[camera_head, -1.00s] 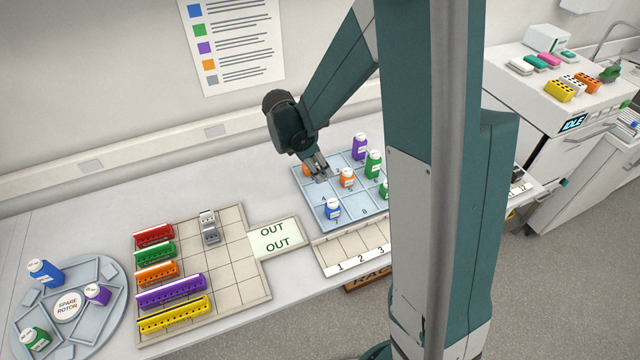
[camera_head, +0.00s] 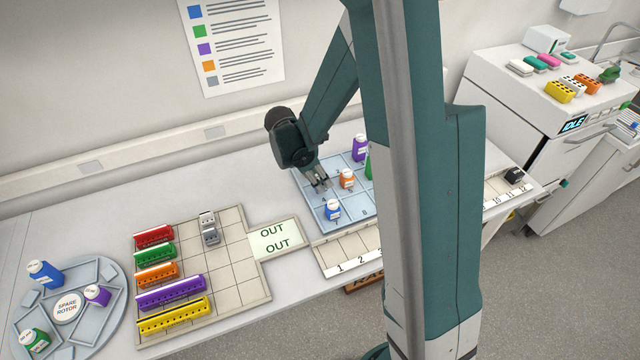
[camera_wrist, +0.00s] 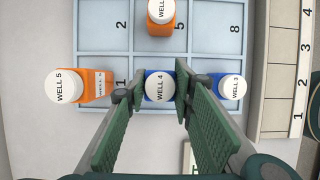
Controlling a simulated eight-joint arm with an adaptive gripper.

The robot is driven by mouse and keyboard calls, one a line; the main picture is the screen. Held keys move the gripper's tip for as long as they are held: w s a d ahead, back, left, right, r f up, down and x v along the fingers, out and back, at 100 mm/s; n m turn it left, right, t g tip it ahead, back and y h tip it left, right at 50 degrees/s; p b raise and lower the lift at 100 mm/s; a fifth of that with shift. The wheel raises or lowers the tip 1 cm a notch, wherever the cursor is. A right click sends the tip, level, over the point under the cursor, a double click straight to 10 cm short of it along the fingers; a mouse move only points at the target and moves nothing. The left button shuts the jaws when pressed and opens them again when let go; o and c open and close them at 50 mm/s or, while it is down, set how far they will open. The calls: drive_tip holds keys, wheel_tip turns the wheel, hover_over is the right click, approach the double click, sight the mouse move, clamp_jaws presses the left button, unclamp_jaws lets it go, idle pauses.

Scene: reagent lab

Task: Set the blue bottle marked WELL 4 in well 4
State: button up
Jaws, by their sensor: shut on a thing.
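My gripper (camera_wrist: 157,92) is shut on a blue bottle (camera_wrist: 160,86) whose white cap reads WELL 4. In the wrist view the bottle is upright over well 4, between well 1 and the well with the WELL 3 bottle. I cannot tell whether its base touches the well floor. In the head view my gripper (camera_head: 321,185) is low over the left side of the pale blue tray (camera_head: 349,221), and the held bottle is not clearly seen. The tray's number 4 is not visible in the wrist view.
A blue WELL 3 bottle (camera_wrist: 232,87) stands close right of the held one. An orange WELL 5 bottle (camera_wrist: 66,87) stands left, at well 1. Another orange bottle (camera_wrist: 161,12) is at well 5. A purple bottle (camera_head: 360,148) stands behind. My arm hides the tray's right side.

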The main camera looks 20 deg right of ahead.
drive_tip(key=shift+f, duration=1.05)
drive_tip(key=shift+f, duration=0.15)
drive_tip(key=o, duration=0.9)
drive_tip(key=shift+r, duration=0.25)
drive_tip(key=v, duration=1.2)
drive_tip(key=shift+f, duration=0.1)
